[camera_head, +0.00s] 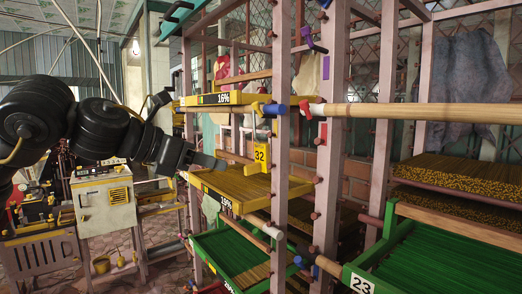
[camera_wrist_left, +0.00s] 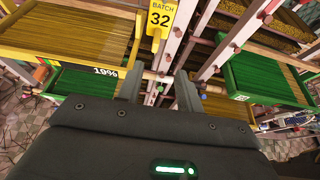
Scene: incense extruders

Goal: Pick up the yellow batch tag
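The yellow batch tag (camera_head: 261,156) reads 32 and hangs upright by the post of the drying rack. In the left wrist view the tag (camera_wrist_left: 160,18) is at the top centre, beyond the fingertips. My left gripper (camera_head: 213,162) reaches in from the left and is short of the tag, to its left. In the left wrist view its two fingers (camera_wrist_left: 158,86) stand apart with nothing between them. My right gripper is in neither view.
The rack (camera_head: 281,110) holds trays of incense sticks, including a yellow-edged tray (camera_head: 232,186) near my left gripper and a green tray (camera_head: 440,255) at lower right. A pale wooden pole (camera_head: 420,112) juts across at right. A cream machine (camera_head: 105,200) stands at left.

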